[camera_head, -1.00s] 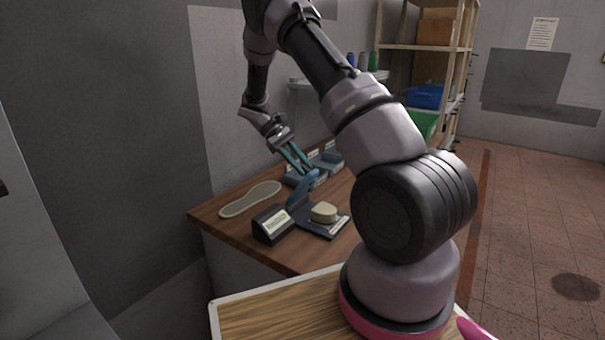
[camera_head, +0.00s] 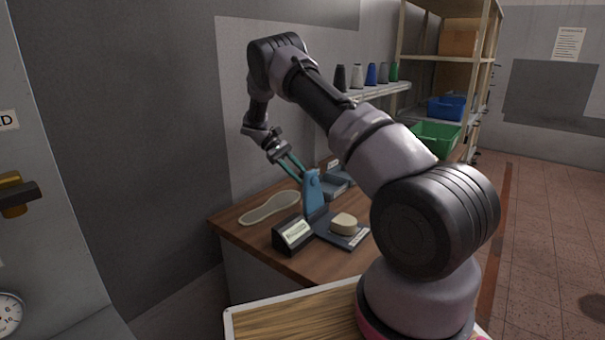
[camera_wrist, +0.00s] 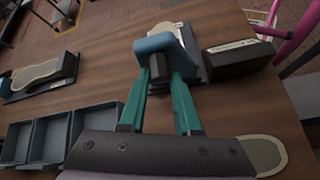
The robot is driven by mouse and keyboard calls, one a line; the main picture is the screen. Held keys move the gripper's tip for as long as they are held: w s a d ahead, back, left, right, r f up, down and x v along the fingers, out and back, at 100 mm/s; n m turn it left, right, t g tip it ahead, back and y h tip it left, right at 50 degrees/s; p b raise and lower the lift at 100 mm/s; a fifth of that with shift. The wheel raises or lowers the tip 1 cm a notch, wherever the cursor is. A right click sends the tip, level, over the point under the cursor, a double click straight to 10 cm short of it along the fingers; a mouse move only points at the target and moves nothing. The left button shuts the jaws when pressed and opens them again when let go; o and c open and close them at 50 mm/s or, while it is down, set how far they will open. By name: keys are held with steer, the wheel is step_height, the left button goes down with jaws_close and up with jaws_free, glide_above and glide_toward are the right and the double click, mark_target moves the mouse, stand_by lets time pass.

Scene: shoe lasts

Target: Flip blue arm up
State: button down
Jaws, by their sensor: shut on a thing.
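The blue arm (camera_head: 313,193) stands roughly upright at the back of a dark base plate (camera_head: 333,237) on the wooden table. A cream block (camera_head: 343,224) sits on that plate. My gripper (camera_head: 300,168) reaches down from the upper left, and its teal fingers meet the top of the blue arm. In the wrist view the fingers (camera_wrist: 160,78) are shut on the blue arm (camera_wrist: 162,43), which partly hides the plate behind it.
A dark box with a light label (camera_head: 293,235) stands beside the plate. A pale sole (camera_head: 270,207) lies to the left. Grey-blue bins (camera_wrist: 52,137) and another shoe piece on a dark holder (camera_wrist: 42,76) are at the left in the wrist view.

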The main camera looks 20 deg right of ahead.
steer(key=shift+s+a+f, duration=0.1)
steer(key=shift+a+f, duration=0.25)
steer(key=shift+a, duration=0.15)
steer(key=c, duration=0.7)
jaws_free()
steer(key=shift+d+r, duration=0.1)
steer(key=shift+r, duration=0.05)
steer(key=shift+r, duration=0.2)
step_height(320, 180, up, 10)
steer(key=shift+f, duration=0.25)
